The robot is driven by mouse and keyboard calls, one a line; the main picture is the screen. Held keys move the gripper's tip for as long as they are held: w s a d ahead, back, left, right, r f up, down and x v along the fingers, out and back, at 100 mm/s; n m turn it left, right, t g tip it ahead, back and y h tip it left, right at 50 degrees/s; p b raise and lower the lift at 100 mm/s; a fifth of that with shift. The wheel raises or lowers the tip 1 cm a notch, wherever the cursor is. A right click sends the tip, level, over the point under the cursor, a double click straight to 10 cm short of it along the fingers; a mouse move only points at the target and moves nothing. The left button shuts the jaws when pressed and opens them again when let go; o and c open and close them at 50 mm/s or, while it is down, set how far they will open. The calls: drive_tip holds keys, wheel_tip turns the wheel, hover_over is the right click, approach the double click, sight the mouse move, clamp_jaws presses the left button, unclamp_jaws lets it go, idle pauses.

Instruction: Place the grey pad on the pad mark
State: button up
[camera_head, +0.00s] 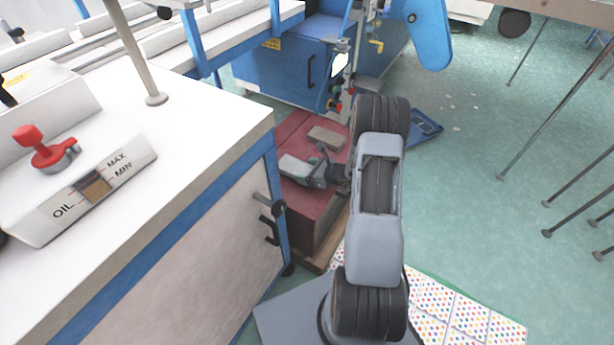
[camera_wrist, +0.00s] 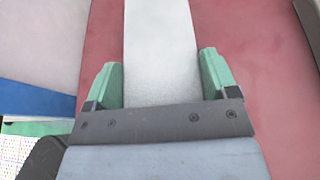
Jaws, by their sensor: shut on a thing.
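A long light-grey pad (camera_wrist: 161,45) runs forward between the two green fingers of my gripper (camera_wrist: 161,82) in the wrist view. My gripper is shut on its near end. In the head view, the grey pad (camera_head: 298,167) extends to the left from my gripper (camera_head: 316,172), over a dark red box top (camera_head: 312,203). I cannot tell whether the pad touches the red surface. I cannot make out a pad mark in either view.
A brownish block (camera_head: 326,138) lies on the red top behind the pad. A white cabinet with blue edges (camera_head: 200,250) stands close on the left. A blue machine (camera_head: 285,75) stands behind.

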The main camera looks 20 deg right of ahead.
drive_tip(key=shift+f, duration=0.8)
drive_tip(key=shift+f+b, duration=0.2)
drive_tip(key=shift+b, duration=0.1)
drive_tip(key=o, duration=0.8)
drive_tip(key=shift+r, duration=0.1)
